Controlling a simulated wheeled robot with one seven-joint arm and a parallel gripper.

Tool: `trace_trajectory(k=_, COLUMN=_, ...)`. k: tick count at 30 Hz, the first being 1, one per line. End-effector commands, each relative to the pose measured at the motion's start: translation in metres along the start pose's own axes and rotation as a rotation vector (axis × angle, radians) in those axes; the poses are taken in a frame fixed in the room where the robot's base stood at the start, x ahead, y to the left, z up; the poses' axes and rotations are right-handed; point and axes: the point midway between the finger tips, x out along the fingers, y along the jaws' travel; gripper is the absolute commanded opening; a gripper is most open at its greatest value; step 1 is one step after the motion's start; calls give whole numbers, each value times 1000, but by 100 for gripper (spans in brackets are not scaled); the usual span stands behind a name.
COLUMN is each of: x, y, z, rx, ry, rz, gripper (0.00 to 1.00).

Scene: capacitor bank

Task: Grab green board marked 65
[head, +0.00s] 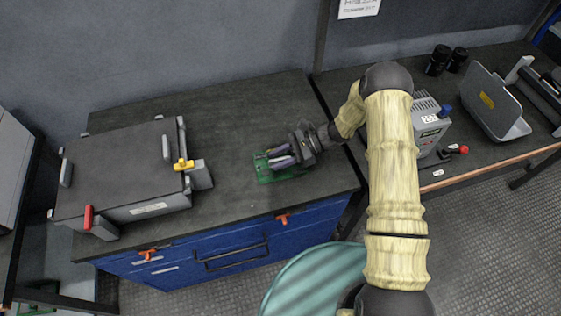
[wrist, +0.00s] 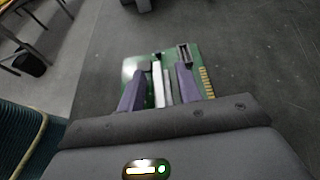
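A green board (head: 265,174) lies on the dark top of the blue cabinet, near its right front part. It also shows in the wrist view (wrist: 203,66), with gold contacts along its right edge and a dark connector at its far edge. No number can be read on it. My gripper (head: 270,157) is over the board, pointing left. In the wrist view the two purple fingers of my gripper (wrist: 158,85) stand apart, with upright pale parts of the board between them. Slim gaps seem to show beside those parts. The fingers hide part of the board.
A grey case (head: 120,165) with red and yellow latches stands on the left of the blue cabinet (head: 215,250). A grey device (head: 428,128) and an open grey case (head: 497,100) are on the right bench. The worktop behind the board is clear.

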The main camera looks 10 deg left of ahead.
Motion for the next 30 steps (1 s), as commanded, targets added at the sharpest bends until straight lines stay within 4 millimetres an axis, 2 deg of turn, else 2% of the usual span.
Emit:
trace_trajectory(k=8, x=0, y=0, z=0, rx=0, ry=-1, rz=0, gripper=35)
trace_trajectory(k=13, x=-1, y=0, z=0, rx=0, ry=-1, rz=-2, gripper=3)
trace_trajectory(k=14, x=-1, y=0, z=0, rx=0, ry=-1, rz=-2, gripper=0)
trace_trajectory(k=25, x=-1, y=0, z=2, rx=-1, ry=-1, rz=-1, gripper=0)
trace_trajectory(k=30, x=-7, y=-1, z=16, rx=-3, ry=-2, rz=-2, gripper=0)
